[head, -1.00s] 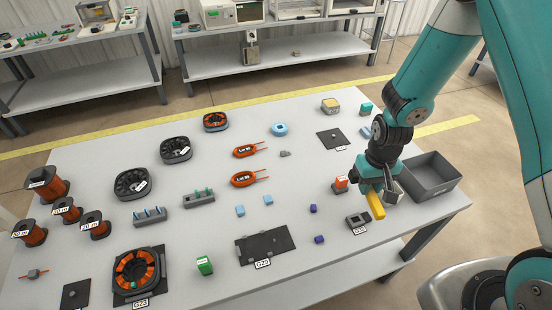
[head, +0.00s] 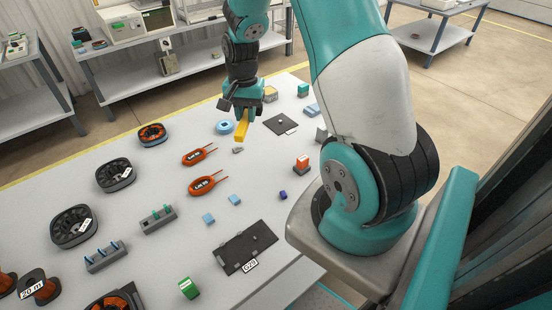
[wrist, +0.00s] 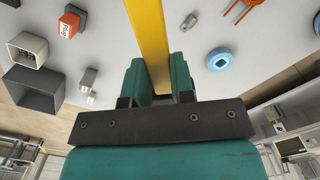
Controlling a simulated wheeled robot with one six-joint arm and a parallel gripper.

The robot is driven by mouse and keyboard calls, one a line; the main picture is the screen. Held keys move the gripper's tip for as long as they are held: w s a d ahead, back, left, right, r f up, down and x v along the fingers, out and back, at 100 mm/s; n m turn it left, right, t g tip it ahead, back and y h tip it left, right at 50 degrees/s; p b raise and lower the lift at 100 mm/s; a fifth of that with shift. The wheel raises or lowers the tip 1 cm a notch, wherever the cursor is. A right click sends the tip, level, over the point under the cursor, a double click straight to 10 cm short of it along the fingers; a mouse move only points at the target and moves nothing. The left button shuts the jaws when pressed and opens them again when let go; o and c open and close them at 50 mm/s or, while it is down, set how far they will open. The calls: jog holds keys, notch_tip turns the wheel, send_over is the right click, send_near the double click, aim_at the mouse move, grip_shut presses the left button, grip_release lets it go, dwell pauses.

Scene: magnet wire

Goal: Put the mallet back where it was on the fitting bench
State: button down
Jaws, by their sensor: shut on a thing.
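My gripper (head: 242,118) is shut on the mallet (head: 241,131), of which only a plain yellow bar shows. I cannot make out a separate head. The bar tilts down from the fingers above the far part of the white fitting bench (head: 170,255). In the wrist view the mallet (wrist: 148,35) rises between the teal fingers (wrist: 155,80) and runs out at the top edge. In the head view it hangs near the blue ring (head: 225,127) and a small grey piece (head: 238,150). I cannot tell its exact height over the bench.
A dark mat (head: 281,124) lies right of the gripper. Orange coils (head: 201,186) lie nearer, and a red-topped block (head: 301,163) stands to the right. A large dark plate (head: 245,249) lies in front. The wrist view shows a grey bin (wrist: 35,88).

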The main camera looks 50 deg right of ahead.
aim_at(282, 150)
jog(key=s+d+r+m+b, duration=0.1)
jog(key=s+d+r+m, duration=0.1)
jog(key=d+m, duration=0.25)
jog(key=s+d+r+m+b, duration=0.1)
jog(key=s+d+r+m, duration=0.25)
jog(key=d, duration=0.25)
jog(key=f, duration=2)
jog(key=shift+w+a, duration=0.2)
jog(key=shift+w, duration=0.1)
jog(key=c, duration=1)
grip_release()
jog(key=shift+f+m, duration=0.1)
jog(key=shift+m, duration=0.2)
